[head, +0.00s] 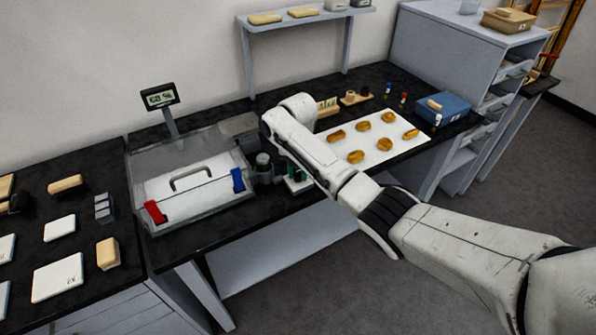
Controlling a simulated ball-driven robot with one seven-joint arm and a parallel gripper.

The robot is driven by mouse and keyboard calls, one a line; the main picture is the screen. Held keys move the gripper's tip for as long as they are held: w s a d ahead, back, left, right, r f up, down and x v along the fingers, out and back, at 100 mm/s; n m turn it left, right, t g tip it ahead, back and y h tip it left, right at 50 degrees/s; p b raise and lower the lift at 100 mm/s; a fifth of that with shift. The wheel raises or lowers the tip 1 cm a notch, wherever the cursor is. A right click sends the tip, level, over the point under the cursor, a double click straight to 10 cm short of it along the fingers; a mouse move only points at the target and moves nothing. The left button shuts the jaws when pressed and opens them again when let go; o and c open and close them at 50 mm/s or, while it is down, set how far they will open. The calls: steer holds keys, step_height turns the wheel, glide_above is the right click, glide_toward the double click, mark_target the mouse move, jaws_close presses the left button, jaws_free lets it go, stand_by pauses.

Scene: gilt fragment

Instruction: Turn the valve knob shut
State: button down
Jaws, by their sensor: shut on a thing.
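A clear, low box (195,215) stands on the black bench, with a white panel, a grey handle, a red clip and a blue clip. Just right of it is a small dark fitting with a rounded, paler top (264,159), which looks like the valve knob. I cannot read its turn position. My white arm reaches in from the lower right and bends over the bench just right of the fitting.
A small display (160,96) stands on a post behind the box. Dark green items (293,175) sit close under my forearm. A white sheet (384,151) with several golden pieces and a blue box (443,109) lie to the right. Blocks and white tiles (58,278) cover the left bench.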

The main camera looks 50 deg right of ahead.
mark_target(298, 174)
steer(key=c, duration=0.8)
jaws_free()
steer(key=shift+c, duration=0.2)
step_height(298, 174, up, 11)
steer(key=b, duration=0.1)
steer(key=shift+a+f, duration=0.1)
steer(key=shift+f, duration=0.05)
